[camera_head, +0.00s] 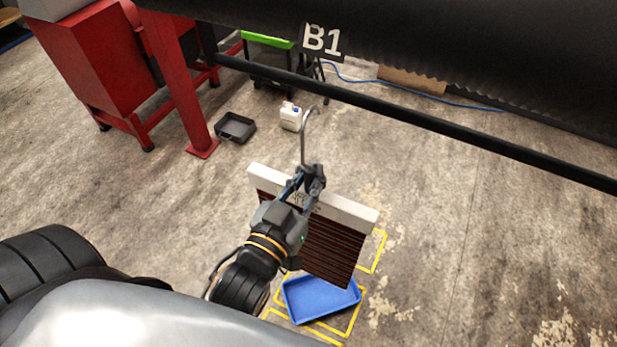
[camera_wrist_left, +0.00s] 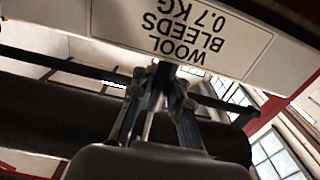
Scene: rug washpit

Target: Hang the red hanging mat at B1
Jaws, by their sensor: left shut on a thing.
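The red hanging mat (camera_head: 333,250) has dark red-brown stripes, a white top bar (camera_head: 345,209) and a metal hook (camera_head: 304,132) rising above it. My left gripper (camera_head: 309,180) is shut on it at the base of the hook, and the mat hangs in the air. In the left wrist view the bar's label (camera_wrist_left: 200,30) reads "WOOL BLEEDS 0.7 KG", upside down. My right gripper is out of view.
A blue tray (camera_head: 319,307) lies on the floor inside yellow markings. A red machine frame (camera_head: 168,75) stands at the upper left, near a black tray (camera_head: 235,128) and a white jug (camera_head: 291,117). The floor at right is clear.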

